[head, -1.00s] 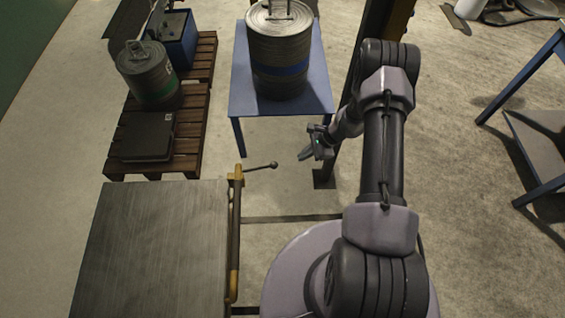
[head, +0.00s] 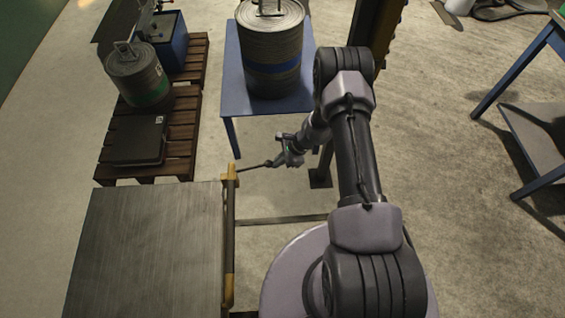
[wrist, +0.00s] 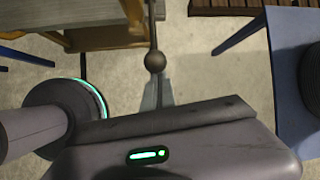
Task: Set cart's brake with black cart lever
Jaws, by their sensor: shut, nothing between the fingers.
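The cart (head: 150,250) has a bare grey metal top and a yellow side rail, at lower left in the head view. The black lever (head: 252,167) sticks out to the right from the yellow bracket at the rail's far end. In the wrist view the lever rod (wrist: 153,28) comes down from the top and ends in a round dark knob (wrist: 154,60). My gripper (head: 276,162) is at the lever's knob end, which it partly hides in the head view. Its fingers (wrist: 157,92) are shut just below the knob in the wrist view; I cannot tell whether they touch it.
A blue table (head: 232,98) with a large ribbed drum (head: 272,55) stands beyond the lever. A wooden pallet (head: 178,150) at left carries a smaller drum, a black case and a blue box. A dark post stands behind my gripper. Another blue-framed table (head: 540,150) is at right.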

